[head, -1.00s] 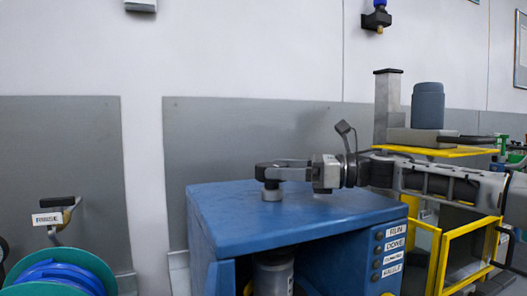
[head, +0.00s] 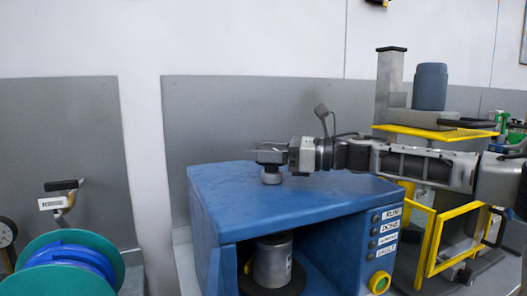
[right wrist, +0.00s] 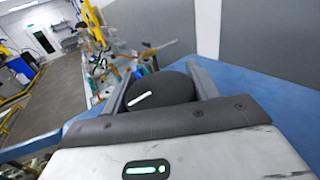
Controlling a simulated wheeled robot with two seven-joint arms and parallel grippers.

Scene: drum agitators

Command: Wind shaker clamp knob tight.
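The blue shaker (head: 225,205) stands at the centre of the head view. The dark round clamp knob (head: 271,177) sits on its top. My right gripper (head: 268,154) reaches in level from the right, with its fingers at the knob. In the right wrist view the knob (right wrist: 165,92) is a black dome with a white line that runs slantwise. One finger of the right gripper (right wrist: 162,82) lies along each side of it, with no clear gap. A grey can (head: 272,262) stands inside the shaker's open front. My left gripper is out of view.
Labelled buttons (head: 376,232) run down the shaker's front right. A yellow frame (head: 440,240) and a yellow shelf with a dark blue container (head: 429,87) stand on the right. A green reel with blue hose (head: 65,265) is at lower left. The shaker top around the knob is clear.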

